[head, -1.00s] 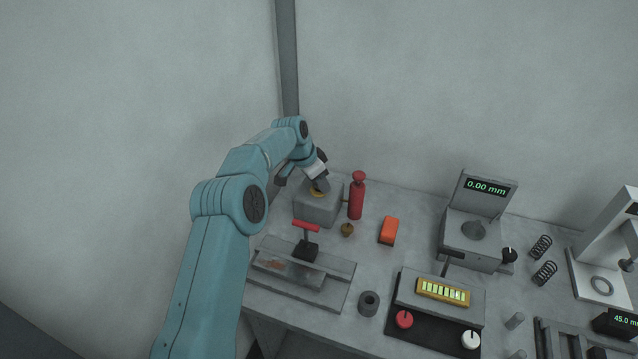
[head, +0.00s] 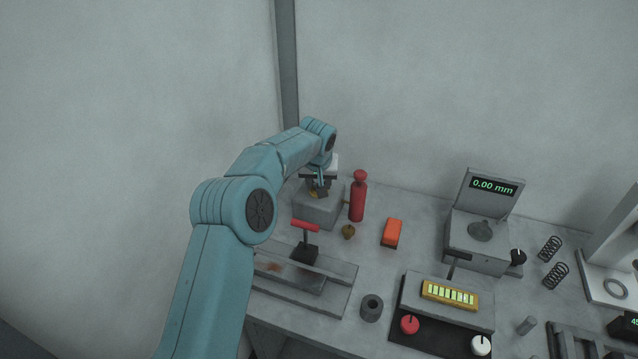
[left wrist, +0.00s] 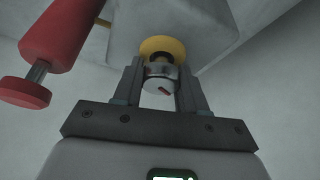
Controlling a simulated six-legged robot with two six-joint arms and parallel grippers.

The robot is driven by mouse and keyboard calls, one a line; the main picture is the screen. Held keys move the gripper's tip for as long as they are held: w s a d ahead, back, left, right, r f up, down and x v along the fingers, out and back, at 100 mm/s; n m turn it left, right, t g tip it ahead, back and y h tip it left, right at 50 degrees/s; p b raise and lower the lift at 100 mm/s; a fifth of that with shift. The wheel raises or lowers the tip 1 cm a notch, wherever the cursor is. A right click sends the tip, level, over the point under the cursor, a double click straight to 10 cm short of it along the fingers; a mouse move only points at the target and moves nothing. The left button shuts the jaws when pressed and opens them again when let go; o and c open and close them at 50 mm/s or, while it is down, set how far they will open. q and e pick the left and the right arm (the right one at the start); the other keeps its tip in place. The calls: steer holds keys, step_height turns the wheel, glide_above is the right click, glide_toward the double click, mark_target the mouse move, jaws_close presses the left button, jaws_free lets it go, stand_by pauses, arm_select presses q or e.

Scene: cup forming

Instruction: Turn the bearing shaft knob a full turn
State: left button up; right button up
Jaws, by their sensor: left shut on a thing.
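The bearing block (head: 316,213) is a grey box at the back left of the bench, with a yellow ring on top. In the left wrist view the yellow ring (left wrist: 162,44) surrounds a dark shaft. The silver shaft knob (left wrist: 157,84) with a small red mark sits on that shaft. My left gripper (head: 319,188) is over the block in the head view. In the left wrist view its two fingers stand on either side of the knob and are shut on it. The knob is mostly hidden in the head view. My right gripper is not in view.
A red cylinder (head: 358,196) stands close at the block's right. A brass piece (head: 348,232) and an orange block (head: 392,232) lie in front. A red-handled fixture (head: 305,252) stands nearer, left. A gauge stand (head: 478,240) is farther right. A wall is behind the bench.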

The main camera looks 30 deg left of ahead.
arm_select(q)
steer(key=n, duration=0.3)
steer(key=shift+g+y, duration=0.4)
steer(key=shift+r+n+g+y+p, duration=0.1)
steer(key=shift+n+g+y+p, duration=0.2)
steer(key=shift+n+p, duration=0.45)
steer(key=n+g+p, duration=0.1)
steer(key=n+p, duration=0.2)
steer(key=shift+r+y, duration=0.1)
steer(key=shift+y, duration=0.2)
steer(key=shift+n+g+p, duration=0.3)
steer(key=shift+n+p, duration=0.65)
steer(key=shift+f+n+p, duration=0.2)
steer(key=shift+n+p, duration=0.1)
steer(key=shift+p, duration=0.05)
steer(key=shift+f, duration=0.1)
steer(key=o, duration=1.1)
steer(key=shift+c, duration=0.2)
